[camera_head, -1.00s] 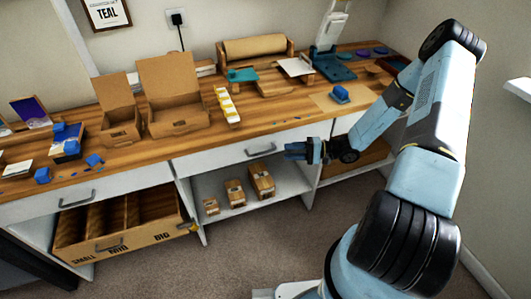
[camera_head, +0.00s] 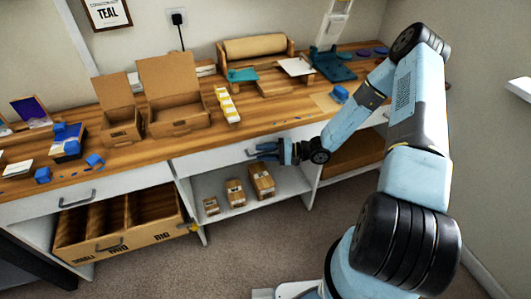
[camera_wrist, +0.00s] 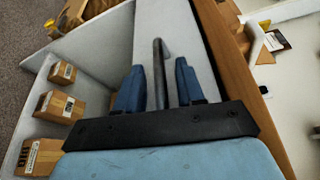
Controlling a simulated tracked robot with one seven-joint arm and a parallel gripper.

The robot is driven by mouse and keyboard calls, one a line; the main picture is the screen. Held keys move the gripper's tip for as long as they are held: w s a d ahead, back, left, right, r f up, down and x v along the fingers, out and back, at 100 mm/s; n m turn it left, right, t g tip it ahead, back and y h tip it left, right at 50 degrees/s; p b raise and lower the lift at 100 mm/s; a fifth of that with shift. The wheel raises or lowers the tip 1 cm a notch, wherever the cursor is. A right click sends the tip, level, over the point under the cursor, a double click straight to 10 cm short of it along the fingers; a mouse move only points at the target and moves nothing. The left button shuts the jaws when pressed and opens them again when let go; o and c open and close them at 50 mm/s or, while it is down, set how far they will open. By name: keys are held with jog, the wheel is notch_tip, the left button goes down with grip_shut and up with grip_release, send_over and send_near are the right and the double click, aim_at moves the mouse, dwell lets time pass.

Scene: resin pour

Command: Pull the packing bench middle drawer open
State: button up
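The packing bench's middle drawer (camera_head: 212,162) has a white front under the wooden top and looks closed. Its dark bar handle (camera_wrist: 159,72) stands between my two blue fingers in the wrist view, with the drawer's pale front (camera_wrist: 178,32) behind it. My gripper (camera_head: 264,151) is at the handle in the head view and hides much of it. In the wrist view my gripper (camera_wrist: 159,86) is open, with a gap visible on each side of the handle.
Several small cartons (camera_head: 235,192) stand on the open shelf (camera_head: 285,200) below the drawer. A divided cardboard box (camera_head: 120,235) sits at lower left. Open cartons (camera_head: 178,95) and a yellow-and-white strip (camera_head: 227,105) stand on the bench top (camera_head: 190,140). The floor in front is clear.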

jog(key=shift+c, duration=0.3)
grip_shut()
jog(key=shift+d, duration=0.15)
